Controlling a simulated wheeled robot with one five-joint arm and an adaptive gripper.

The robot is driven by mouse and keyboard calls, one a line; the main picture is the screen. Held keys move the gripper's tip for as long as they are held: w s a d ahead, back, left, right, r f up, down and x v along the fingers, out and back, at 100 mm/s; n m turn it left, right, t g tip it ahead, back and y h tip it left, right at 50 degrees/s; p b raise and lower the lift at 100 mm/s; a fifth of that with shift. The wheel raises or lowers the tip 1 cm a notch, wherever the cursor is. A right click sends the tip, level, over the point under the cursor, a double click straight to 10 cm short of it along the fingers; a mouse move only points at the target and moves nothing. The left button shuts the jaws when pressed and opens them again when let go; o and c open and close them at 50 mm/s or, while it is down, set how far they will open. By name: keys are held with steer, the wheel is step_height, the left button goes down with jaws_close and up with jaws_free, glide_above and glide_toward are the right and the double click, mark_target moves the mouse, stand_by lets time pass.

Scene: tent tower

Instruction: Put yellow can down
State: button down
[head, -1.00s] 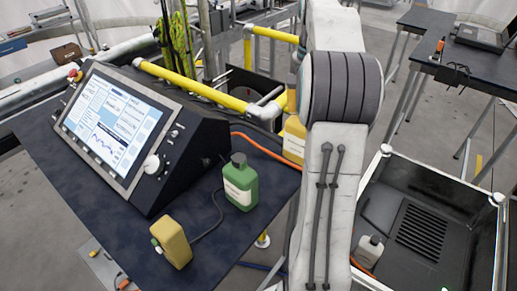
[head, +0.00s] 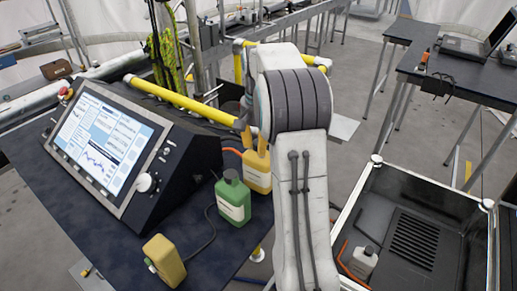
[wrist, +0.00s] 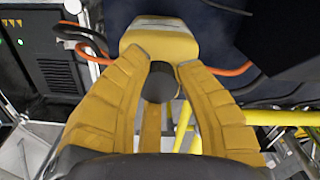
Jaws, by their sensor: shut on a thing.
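A yellow can (head: 257,174) with a pale label hangs upright from my gripper (head: 256,138) in the head view, beside the table's right edge and behind the green can. I cannot tell whether its base touches anything. My arm covers part of the area to the right of the held can.
A green can (head: 232,200) and a console with a screen (head: 105,145) stand on the dark table (head: 75,222). A cable runs between them. A black open bin (head: 440,185) holding a grey can (head: 362,262) is at the right. A yellow rail (head: 180,100) runs behind the console.

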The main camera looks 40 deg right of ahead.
steer(key=shift+f, duration=1)
steer(key=c, duration=1)
jaws_free()
steer(key=shift+o, duration=0.2)
